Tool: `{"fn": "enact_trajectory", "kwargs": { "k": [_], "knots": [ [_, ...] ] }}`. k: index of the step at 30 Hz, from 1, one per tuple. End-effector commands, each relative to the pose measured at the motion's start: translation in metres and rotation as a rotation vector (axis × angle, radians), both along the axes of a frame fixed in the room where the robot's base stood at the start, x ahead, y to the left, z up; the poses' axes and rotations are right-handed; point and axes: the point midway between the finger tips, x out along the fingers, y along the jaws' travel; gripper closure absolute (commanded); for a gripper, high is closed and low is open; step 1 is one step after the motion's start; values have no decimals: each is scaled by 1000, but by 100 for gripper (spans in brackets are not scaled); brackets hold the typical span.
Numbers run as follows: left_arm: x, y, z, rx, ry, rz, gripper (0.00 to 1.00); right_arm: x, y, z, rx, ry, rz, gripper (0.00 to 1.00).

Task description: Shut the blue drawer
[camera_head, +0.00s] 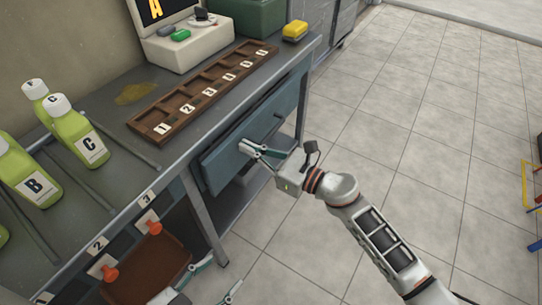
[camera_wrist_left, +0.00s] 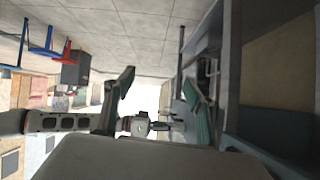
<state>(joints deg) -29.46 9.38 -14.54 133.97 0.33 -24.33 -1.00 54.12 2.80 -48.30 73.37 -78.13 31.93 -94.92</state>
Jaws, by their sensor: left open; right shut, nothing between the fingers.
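The blue drawer (camera_head: 222,168) sits under the grey worktop, its long front facing the open floor. It appears to stand a little out from the table edge, but I cannot tell exactly how far. My right gripper (camera_head: 246,147) is shut and empty, with its fingertips at the drawer front; I cannot tell whether they touch it. My left gripper (camera_head: 223,272) is open and empty, low in front of the table near the brown tray. Its two spread fingers also show in the left wrist view (camera_wrist_left: 160,95), with my right arm beyond them.
On the worktop (camera_head: 110,192) stand green bottles (camera_head: 78,132) and a brown numbered rack (camera_head: 140,125). A yellow sponge (camera_head: 294,31) lies at the far corner. A brown tray (camera_head: 150,275) and orange knobs (camera_head: 154,228) are below the near edge.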

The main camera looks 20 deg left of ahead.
Motion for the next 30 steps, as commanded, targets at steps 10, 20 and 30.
{"fn": "enact_trajectory", "kwargs": {
  "k": [10,20,30],
  "knots": [
    [5,-9,6,-33,-14,5,45,9,25,-1,-1,0,-1,100],
    [8,-9,9,-37,-21,12,45,10,27,2,0,-3,-2,100],
    [6,-6,7,-29,-18,10,45,12,14,2,0,-3,-2,100]
  ]
}}
